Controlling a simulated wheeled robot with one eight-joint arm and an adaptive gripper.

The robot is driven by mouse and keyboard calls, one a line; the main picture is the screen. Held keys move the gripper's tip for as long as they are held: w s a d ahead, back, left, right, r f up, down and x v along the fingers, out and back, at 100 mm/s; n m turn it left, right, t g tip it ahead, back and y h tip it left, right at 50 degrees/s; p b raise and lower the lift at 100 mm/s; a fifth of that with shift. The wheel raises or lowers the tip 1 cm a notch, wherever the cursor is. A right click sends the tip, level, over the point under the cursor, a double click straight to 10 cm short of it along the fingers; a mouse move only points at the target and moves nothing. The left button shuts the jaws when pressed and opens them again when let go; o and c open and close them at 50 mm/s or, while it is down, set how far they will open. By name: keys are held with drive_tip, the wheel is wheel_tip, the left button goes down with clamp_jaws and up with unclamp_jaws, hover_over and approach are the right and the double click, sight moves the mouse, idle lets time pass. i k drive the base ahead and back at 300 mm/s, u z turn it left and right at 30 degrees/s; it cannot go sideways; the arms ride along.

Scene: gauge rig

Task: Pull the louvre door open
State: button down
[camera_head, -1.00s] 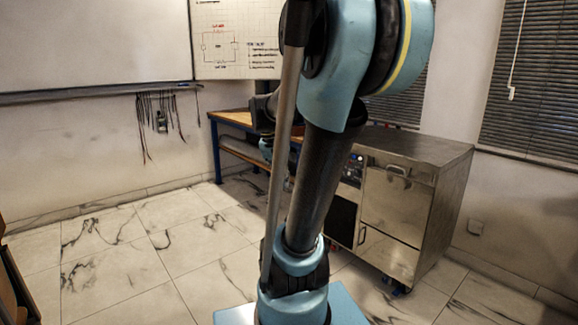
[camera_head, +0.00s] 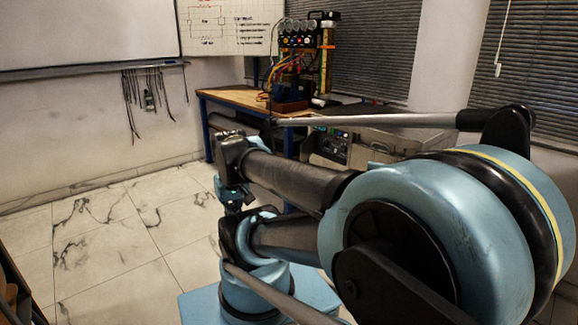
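No louvre door can be made out now; my arm covers most of the front of the metal cabinet (camera_head: 375,137). My gripper (camera_head: 234,204) is small at the far end of my arm, left of the cabinet and pointing down over the floor. Its fingers are dark and too small to show whether they are open or shut. I see nothing held in it.
A wooden-topped workbench (camera_head: 240,97) with blue legs stands behind, bearing a rig (camera_head: 305,55) with gauges and coloured hoses. Black cables (camera_head: 150,95) hang on the left wall. A brown object (camera_head: 10,285) stands at the left edge. The tiled floor on the left is clear.

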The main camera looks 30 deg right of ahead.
sight(305, 149)
drive_tip(key=u, duration=0.1)
drive_tip(key=k, duration=1.2)
drive_tip(key=z, duration=0.85)
drive_tip(key=i, duration=1.65)
